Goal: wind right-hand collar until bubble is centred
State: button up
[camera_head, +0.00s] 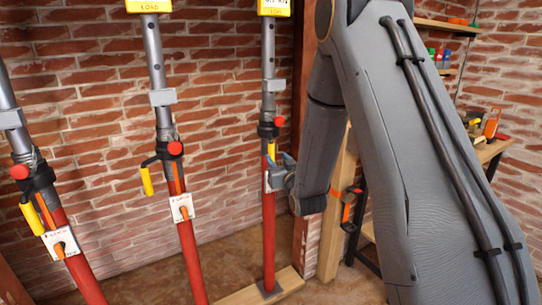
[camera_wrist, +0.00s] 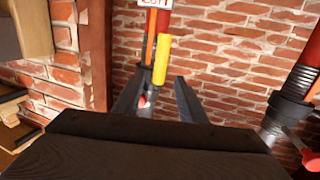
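The right-hand prop (camera_head: 268,215) is a grey tube over a red one, standing on a timber sole plate. Its dark collar (camera_head: 268,130) has a red knob (camera_head: 279,121) and a yellow handle (camera_head: 271,151). My gripper (camera_head: 284,168) is beside the prop, just below the collar. In the wrist view my gripper (camera_wrist: 159,80) has its two fingers apart, with the yellow handle (camera_wrist: 161,60) showing between or just beyond their tips. I cannot tell whether they touch it. The collar is mostly hidden there. I cannot make out a bubble in either view.
Two similar props stand left, the middle prop (camera_head: 190,250) and the left prop (camera_head: 80,270), each with a yellow handle. A brick wall (camera_head: 100,90) is behind. A wooden post (camera_head: 340,200) and a workbench (camera_head: 490,150) with tools stand to the right.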

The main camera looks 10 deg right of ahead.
aim_at(272, 151)
jog(key=shift+w+r, duration=0.1)
jog(key=shift+w, duration=0.5)
jog(key=w, duration=0.2)
jog(key=w+p, duration=0.1)
jog(key=w, duration=0.3)
jog(key=shift+w+a+p, duration=0.25)
jog(key=shift+w+p, duration=0.05)
jog(key=shift+w, duration=0.1)
grip_shut()
